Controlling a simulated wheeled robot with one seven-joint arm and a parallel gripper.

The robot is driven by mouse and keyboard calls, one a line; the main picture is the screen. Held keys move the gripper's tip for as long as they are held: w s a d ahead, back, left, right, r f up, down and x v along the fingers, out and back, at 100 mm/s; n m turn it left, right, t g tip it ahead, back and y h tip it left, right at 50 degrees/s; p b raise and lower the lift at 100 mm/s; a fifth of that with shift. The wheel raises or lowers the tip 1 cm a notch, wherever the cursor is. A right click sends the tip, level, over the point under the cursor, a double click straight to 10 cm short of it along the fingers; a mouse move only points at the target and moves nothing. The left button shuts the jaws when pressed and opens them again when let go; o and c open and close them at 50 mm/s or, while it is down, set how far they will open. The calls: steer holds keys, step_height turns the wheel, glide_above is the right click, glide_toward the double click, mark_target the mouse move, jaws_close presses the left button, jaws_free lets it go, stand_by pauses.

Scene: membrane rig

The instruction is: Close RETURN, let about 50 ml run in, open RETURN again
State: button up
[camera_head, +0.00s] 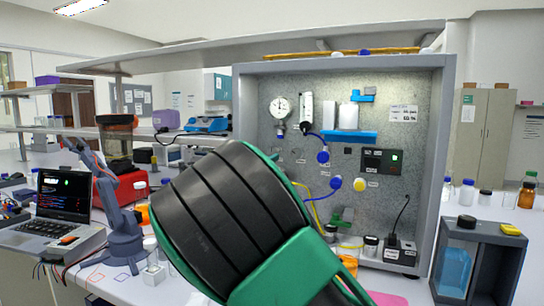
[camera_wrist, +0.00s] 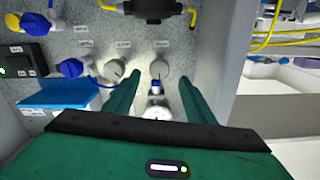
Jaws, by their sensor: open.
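A grey panel (camera_head: 410,135) carries several valves; their labels are too small to read, so I cannot tell which is RETURN. Two blue valves (camera_head: 323,155) (camera_head: 336,183) and a yellow valve (camera_head: 359,184) show in the head view. The wrist view shows a blue valve (camera_wrist: 70,68) and the yellow valve (camera_wrist: 12,22) at left. My gripper (camera_wrist: 160,80) is open and empty, facing the panel. Two pale round knobs (camera_wrist: 115,70) (camera_wrist: 160,69) lie near its fingertips. A round gauge (camera_wrist: 157,113) shows between the fingers. My arm hides the gripper in the head view.
A black box (camera_head: 382,161) has a green light. The panel's grey side wall (camera_head: 433,160) juts forward. A case with blue liquid (camera_head: 457,265) stands right; a laptop (camera_head: 68,205) and small robot arm (camera_head: 122,225) stand left.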

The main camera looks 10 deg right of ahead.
steer(key=x, duration=0.8)
steer(key=shift+w+d, duration=0.15)
steer(key=shift+w, duration=0.05)
steer(key=c, duration=1.1)
